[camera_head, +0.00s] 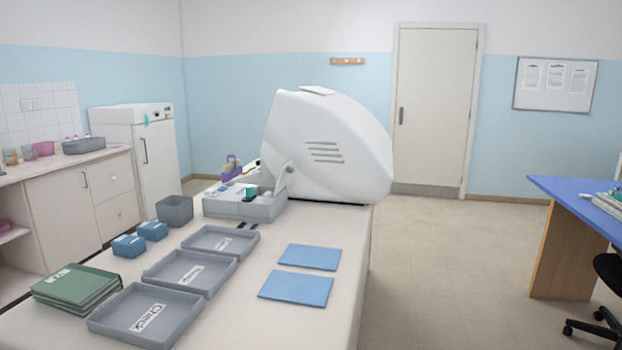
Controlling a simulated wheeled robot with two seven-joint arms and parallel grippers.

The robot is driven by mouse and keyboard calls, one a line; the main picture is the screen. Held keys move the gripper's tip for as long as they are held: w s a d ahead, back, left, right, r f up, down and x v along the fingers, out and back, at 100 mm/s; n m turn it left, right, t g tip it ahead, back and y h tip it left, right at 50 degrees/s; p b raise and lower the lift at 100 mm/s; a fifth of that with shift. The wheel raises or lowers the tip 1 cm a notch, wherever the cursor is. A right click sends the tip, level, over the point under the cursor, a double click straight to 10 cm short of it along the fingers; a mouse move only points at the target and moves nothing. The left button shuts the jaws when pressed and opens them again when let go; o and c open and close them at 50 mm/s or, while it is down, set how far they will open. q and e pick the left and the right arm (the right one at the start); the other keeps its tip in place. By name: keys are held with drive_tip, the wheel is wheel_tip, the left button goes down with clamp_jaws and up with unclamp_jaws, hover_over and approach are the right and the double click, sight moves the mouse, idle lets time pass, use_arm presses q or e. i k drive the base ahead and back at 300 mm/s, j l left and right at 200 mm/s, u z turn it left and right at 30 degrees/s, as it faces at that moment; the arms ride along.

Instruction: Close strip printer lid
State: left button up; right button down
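A large white rounded machine (335,150) with dark vent slots stands on the far end of the bench. A low light-grey unit (240,207) sits against its left front, with several small items and a green piece on top. A pale grey upright flap (283,178) rises at the unit's right rear; it may be a raised lid, but I cannot tell for certain which part is the strip printer. Neither of my grippers shows in this view.
The bench (255,315) also holds three grey trays (150,340), two blue mats (310,257), blue boxes (128,246), a grey bin (175,209) and a green stack (78,285). The floor (440,280) on the right is clear up to a blue desk (575,200).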

sight(285, 170)
drive_tip(key=l+u, duration=0.1)
drive_tip(key=l, duration=0.55)
drive_tip(key=k+l+u, duration=0.15)
drive_tip(key=l, duration=0.45)
drive_tip(key=i+l+u, duration=0.1)
drive_tip(key=l, duration=0.25)
drive_tip(key=i+l+u, duration=0.1)
drive_tip(key=l, duration=0.3)
drive_tip(key=i+l+u, duration=0.1)
drive_tip(key=l, duration=0.25)
drive_tip(key=i+l+u, duration=0.2)
drive_tip(key=i+l, duration=0.4)
drive_tip(key=i+l+u, duration=0.15)
drive_tip(key=i+l, duration=0.4)
drive_tip(key=l, duration=0.25)
drive_tip(key=i+l+u, duration=0.1)
drive_tip(key=i+l, duration=0.4)
